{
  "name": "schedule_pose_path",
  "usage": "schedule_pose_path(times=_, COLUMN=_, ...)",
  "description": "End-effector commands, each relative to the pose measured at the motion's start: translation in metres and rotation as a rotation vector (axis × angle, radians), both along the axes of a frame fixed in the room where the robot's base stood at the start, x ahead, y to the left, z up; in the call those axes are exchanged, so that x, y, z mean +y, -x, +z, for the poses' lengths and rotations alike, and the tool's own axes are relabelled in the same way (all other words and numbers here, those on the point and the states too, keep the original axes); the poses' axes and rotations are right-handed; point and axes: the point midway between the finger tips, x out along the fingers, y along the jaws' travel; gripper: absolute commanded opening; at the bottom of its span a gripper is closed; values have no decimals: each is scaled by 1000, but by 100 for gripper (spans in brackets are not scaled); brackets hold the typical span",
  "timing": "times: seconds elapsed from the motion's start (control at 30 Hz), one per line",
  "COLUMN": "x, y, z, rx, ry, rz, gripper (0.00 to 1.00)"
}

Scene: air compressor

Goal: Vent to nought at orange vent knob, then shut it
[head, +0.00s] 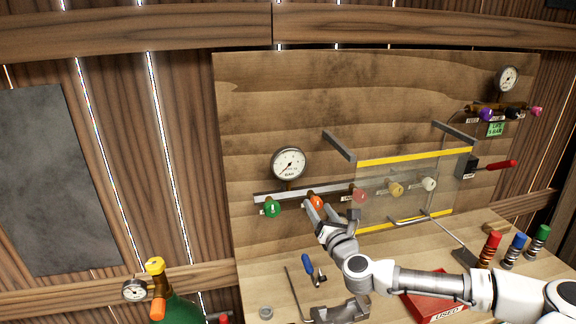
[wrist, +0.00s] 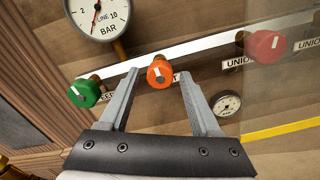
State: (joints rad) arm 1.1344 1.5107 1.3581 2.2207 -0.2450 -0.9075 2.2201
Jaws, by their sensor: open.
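The orange vent knob (head: 316,202) sits on the pale rail below the large line gauge (head: 289,163). In the wrist view the orange knob (wrist: 160,75) faces me with a short pale mark on it. My gripper (head: 319,206) is open at the knob. In the wrist view the fingers of my gripper (wrist: 158,73) stand on either side of the knob, with gaps showing. The gauge (wrist: 98,14) is partly cut off there; its red needle shows, but I cannot read its value surely.
A green knob (wrist: 84,93) is close left of my fingers, and a red knob (wrist: 264,46) is to the right behind a clear panel (head: 413,183) with yellow edges. A small round gauge (wrist: 227,103) shows below right. Tools and a red box (head: 432,306) are on the bench.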

Motion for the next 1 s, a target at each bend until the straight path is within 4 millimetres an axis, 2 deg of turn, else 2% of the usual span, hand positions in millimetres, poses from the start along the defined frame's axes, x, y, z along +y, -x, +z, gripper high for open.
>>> schedule_pose_path(times=0.3, x=-8, y=37, z=0, rx=0, ry=-2, rz=0, gripper=64)
schedule_pose_path(times=0.47, x=-11, y=52, z=0, rx=-1, ry=0, rz=-1, gripper=64)
schedule_pose_path(times=1.0, x=-11, y=54, z=0, rx=0, ry=0, rz=0, gripper=64)
